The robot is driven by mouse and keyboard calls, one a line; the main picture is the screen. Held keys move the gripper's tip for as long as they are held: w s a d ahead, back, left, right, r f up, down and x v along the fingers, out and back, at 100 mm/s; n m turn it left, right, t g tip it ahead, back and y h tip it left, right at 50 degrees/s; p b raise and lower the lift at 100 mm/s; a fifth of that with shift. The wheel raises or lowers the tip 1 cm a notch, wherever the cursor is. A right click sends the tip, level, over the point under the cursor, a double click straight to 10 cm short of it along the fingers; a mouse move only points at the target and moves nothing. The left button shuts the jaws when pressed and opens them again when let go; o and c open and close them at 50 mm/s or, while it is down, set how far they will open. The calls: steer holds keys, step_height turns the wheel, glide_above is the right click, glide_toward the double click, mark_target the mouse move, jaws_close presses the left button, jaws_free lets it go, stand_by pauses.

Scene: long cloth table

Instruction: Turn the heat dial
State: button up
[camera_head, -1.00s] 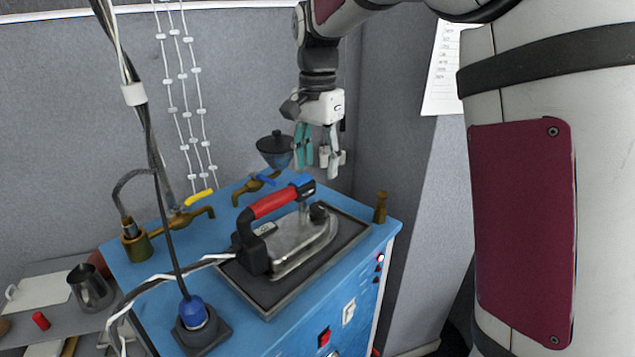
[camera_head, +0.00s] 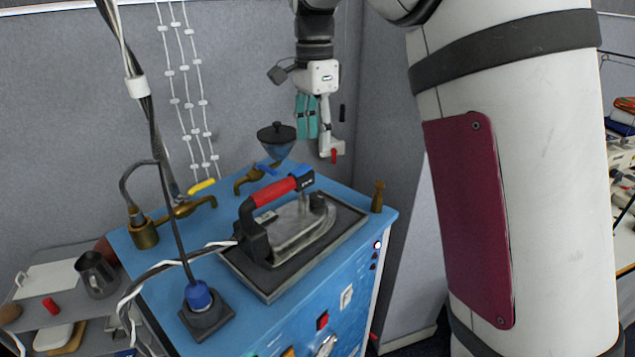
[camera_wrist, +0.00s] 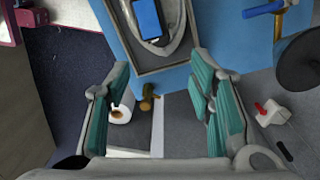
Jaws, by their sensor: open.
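A blue ironing station (camera_head: 290,312) stands in front of me, with an iron with a red handle (camera_head: 275,191) on its dark tray (camera_head: 352,221). A small dark knob (camera_head: 317,201) sits on the iron's front. The station's front panel carries a red switch (camera_head: 322,320), a pale switch (camera_head: 346,296) and a shiny round part (camera_head: 326,345) cut by the picture's lower edge. I cannot tell which part is the heat dial. My gripper (camera_head: 319,135) hangs open and empty behind the station, apart from it. In the wrist view its teal-padded fingers (camera_wrist: 163,95) are spread, with the tray's edge ahead.
A brass peg (camera_head: 377,197) stands at the station's right corner. A dark funnel-like cup (camera_head: 277,138), brass taps (camera_head: 190,207) and hanging cables (camera_head: 160,190) crowd its back and left. A grey side table (camera_head: 55,318) holds a metal jug (camera_head: 97,274).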

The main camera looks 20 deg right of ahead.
mark_target(316, 196)
step_height(316, 196, down, 14)
steer(key=shift+s+r+p, duration=0.15)
steer(key=shift+p, duration=1)
steer(key=shift+c, duration=0.4)
jaws_close()
